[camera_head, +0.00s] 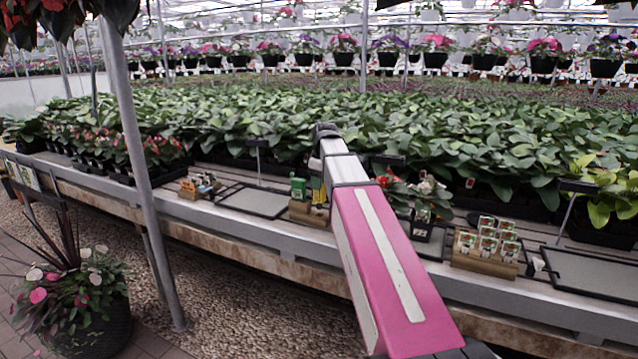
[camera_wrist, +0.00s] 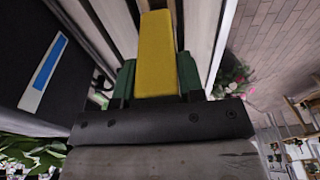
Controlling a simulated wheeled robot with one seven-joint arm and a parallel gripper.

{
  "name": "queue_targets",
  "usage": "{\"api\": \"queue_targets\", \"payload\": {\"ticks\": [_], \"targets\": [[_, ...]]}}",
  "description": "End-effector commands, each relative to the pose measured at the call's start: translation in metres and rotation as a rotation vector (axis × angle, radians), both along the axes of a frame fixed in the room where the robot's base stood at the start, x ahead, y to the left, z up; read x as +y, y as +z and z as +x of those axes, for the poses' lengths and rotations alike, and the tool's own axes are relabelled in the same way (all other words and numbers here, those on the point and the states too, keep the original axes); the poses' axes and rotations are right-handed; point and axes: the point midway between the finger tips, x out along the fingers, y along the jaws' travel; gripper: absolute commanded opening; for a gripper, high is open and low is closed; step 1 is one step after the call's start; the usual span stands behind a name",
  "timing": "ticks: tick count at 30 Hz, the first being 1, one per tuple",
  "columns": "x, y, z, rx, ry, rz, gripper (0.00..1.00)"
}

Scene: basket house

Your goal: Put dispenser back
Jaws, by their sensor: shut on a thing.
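A yellow block-like thing (camera_wrist: 157,55), which I take to be the dispenser, is held in my gripper (camera_wrist: 157,75) in the wrist view. Dark green pieces flank it on both sides, and the dark gripper body hides its near end. Its far end reaches over pale slats. In the head view my arm rises over the bench and hides part of it. Whether my fingertips touch that holder cannot be told.
The long bench (camera_head: 240,240) carries black trays (camera_head: 253,201), a wooden seed-packet box (camera_head: 484,262) and dense potted plants (camera_head: 450,140). A metal post (camera_head: 145,190) stands in front at left. A flower pot (camera_head: 90,325) stands on the floor.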

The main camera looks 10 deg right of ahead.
Motion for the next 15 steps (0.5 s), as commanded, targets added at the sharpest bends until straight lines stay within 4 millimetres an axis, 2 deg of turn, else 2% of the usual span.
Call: {"api": "queue_targets", "payload": {"ticks": [15], "targets": [[0.0000,-0.0060,-0.0003,0.001,0.000,0.000,0.19]]}}
